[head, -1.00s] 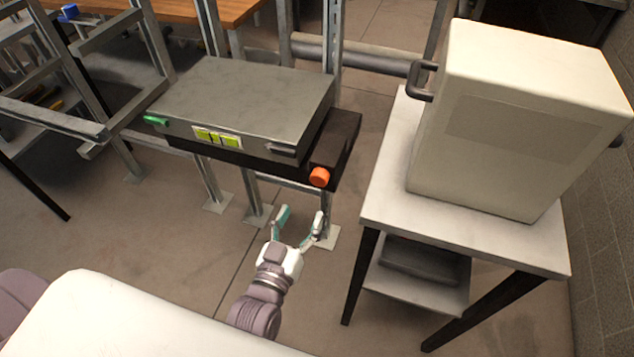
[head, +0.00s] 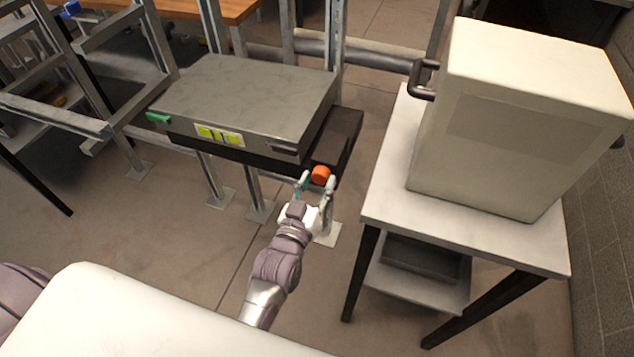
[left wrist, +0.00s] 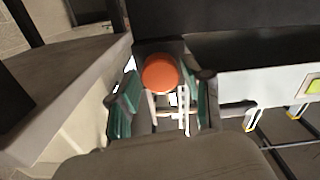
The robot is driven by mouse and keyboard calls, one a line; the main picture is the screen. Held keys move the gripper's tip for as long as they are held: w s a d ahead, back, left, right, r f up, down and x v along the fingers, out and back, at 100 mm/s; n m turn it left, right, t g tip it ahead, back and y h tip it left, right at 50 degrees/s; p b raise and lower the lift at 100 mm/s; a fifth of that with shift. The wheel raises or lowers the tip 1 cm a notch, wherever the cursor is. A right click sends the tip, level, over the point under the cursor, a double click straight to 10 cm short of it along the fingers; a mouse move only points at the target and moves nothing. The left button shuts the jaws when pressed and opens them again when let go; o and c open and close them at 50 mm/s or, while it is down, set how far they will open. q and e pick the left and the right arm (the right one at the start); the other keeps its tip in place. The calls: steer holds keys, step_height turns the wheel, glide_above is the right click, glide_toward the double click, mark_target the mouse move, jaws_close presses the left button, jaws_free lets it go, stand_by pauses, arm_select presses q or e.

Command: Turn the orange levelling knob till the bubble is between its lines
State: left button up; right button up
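The orange levelling knob (head: 321,175) sits on the front of a black block at the right end of the grey unit (head: 250,100). The knob also shows in the left wrist view (left wrist: 160,73). A yellow-green level strip (head: 219,136) is on the unit's front face; the bubble is too small to tell. My left gripper (head: 316,186) is open, just in front of the knob, with a finger to each side. In the left wrist view its green-padded fingers (left wrist: 160,108) stand apart with the knob beyond and between them. My right gripper is not in view.
A white-topped table (head: 390,205) with a large cream box (head: 510,130) stands close to the right of the knob. A green part (head: 157,117) is at the unit's left end. Metal posts stand behind and below the unit. The floor in front is clear.

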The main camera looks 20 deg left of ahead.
arm_select(q)
steer(key=c, duration=0.7)
steer(key=shift+o, duration=0.2)
